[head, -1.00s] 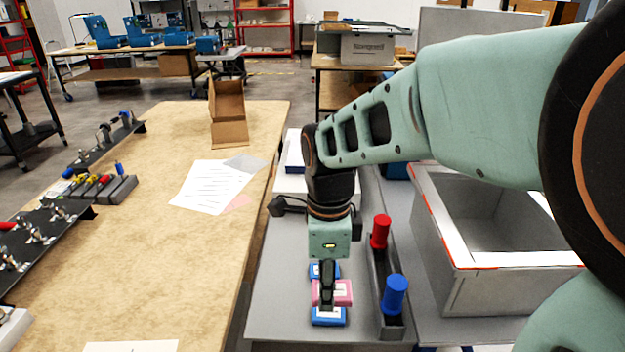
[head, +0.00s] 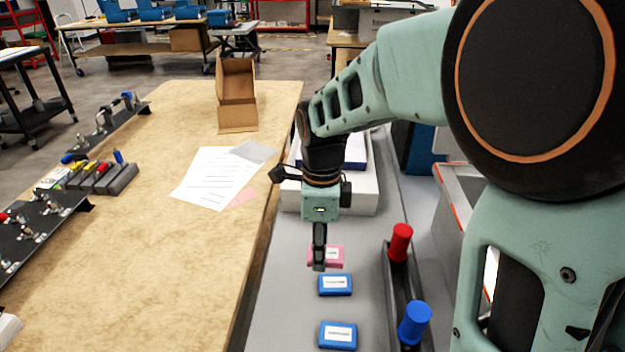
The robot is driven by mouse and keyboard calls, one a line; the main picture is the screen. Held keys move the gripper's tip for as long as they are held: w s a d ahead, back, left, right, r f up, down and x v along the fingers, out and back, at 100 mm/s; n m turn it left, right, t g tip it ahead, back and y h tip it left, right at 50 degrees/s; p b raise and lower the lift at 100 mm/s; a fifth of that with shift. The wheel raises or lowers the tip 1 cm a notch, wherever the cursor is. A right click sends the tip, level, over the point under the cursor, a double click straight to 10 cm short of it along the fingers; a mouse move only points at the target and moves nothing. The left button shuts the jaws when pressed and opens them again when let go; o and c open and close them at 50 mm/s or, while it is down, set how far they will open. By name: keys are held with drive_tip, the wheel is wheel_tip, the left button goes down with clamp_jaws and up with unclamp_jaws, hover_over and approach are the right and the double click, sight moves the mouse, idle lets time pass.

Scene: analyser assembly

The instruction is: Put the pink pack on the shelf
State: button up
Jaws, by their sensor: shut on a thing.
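My gripper (head: 319,264) points down in the head view and is shut on the pink pack (head: 335,254). The pack carries a white label and sticks out to the right of the dark fingers, which hide part of it. It appears held above the grey surface (head: 283,300), beyond two blue packs. The nearer blue pack (head: 338,344) and the farther blue pack (head: 335,291) lie flat, each with a white label. I cannot tell for certain which thing is the shelf.
A white box-like block (head: 362,197) with a blue-edged item on top stands behind my gripper. A dark rack with a red cylinder (head: 400,242) and a blue cylinder (head: 414,322) stands to the right. The wooden table (head: 150,270) at left holds papers and an open cardboard box (head: 237,85).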

drive_tip(key=w+a+f, duration=0.2)
drive_tip(key=w, duration=0.1)
hover_over(302, 263)
drive_tip(key=f, duration=0.4)
drive_tip(key=shift+s+d+f, duration=0.15)
drive_tip(key=shift+s+d, duration=0.05)
drive_tip(key=shift+s, duration=0.15)
drive_tip(key=shift+w+a+f, duration=0.25)
drive_tip(key=shift+w+f, duration=0.1)
drive_tip(key=shift+f, duration=1.65)
drive_tip(key=shift+f+b, duration=0.1)
drive_tip(key=shift+b, duration=0.25)
drive_tip(key=shift+f, duration=0.15)
drive_tip(key=o, duration=1.1)
drive_tip(key=shift+o, duration=0.2)
